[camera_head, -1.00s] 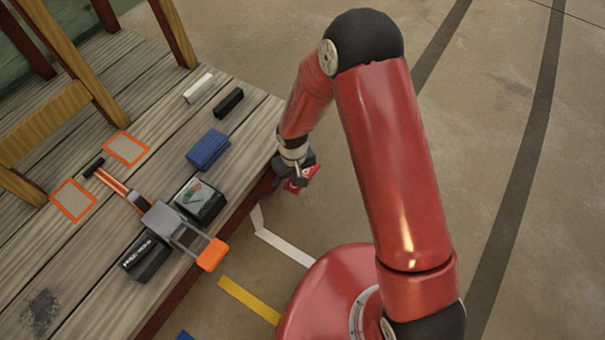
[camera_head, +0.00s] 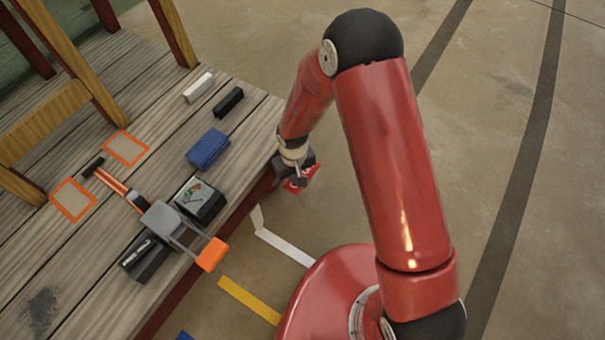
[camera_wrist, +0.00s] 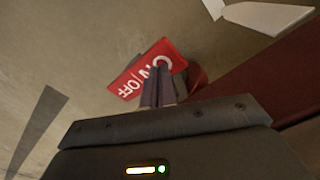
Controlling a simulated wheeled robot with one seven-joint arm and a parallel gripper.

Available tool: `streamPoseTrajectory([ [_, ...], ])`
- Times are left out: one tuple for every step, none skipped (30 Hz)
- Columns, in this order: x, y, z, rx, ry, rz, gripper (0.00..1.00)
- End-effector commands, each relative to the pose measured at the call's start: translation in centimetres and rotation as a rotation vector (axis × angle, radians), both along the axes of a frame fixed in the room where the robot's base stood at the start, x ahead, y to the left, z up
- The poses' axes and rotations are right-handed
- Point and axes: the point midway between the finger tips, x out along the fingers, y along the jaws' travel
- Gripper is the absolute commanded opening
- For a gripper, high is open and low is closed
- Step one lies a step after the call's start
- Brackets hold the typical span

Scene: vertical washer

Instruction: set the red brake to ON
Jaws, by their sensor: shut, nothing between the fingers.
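The red brake (camera_wrist: 140,72) shows in the wrist view as a red plate with white ON and OFF lettering, tilted in the picture. The shut fingers of my gripper (camera_wrist: 156,84) overlap its ON end and hide part of that lettering. I cannot tell whether they touch it. A rounded dark red part (camera_wrist: 193,82) shows just right of the fingers. In the head view the red brake (camera_head: 297,184) is a small red patch beside the table's right edge, partly hidden by my gripper (camera_head: 302,178).
A wooden table (camera_head: 165,117) fills the left. It holds a blue block (camera_head: 208,149), black boxes (camera_head: 147,257) and a grey device with an orange end (camera_head: 211,255) jutting past its edge. The floor (camera_head: 500,90) to the right is clear.

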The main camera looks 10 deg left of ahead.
Motion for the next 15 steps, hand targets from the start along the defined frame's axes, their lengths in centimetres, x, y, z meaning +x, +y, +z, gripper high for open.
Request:
streamPoseTrajectory([
  [0.01,0.01,-0.16,0.0,0.0,0.0,0.0],
  [0.01,0.01,-0.21,0.0,0.0,0.0,0.0],
  [0.01,0.01,-0.27,0.0,0.0,0.0,0.0],
  [0.01,0.01,-0.31,0.0,0.0,0.0,0.0],
  [0.01,0.01,-0.36,0.0,0.0,0.0,0.0],
  [0.01,0.01,-0.42,0.0,0.0,0.0,0.0],
  [0.01,0.01,-0.46,0.0,0.0,0.0,0.0],
  [0.01,0.01,-0.51,0.0,0.0,0.0,0.0],
  [0.0,0.01,-0.57,0.0,0.0,0.0,0.0],
  [0.01,0.01,-0.61,0.0,0.0,0.0,0.0],
  [0.01,0.01,-0.66,0.0,0.0,0.0,0.0],
  [0.01,0.01,-0.72,0.0,0.0,0.0,0.0],
  [0.01,0.01,-0.76,0.0,0.0,0.0,0.0],
  [0.01,0.01,-0.81,0.0,0.0,0.0,0.0],
  [0.01,0.01,-0.87,0.0,0.0,0.0,0.0],
])
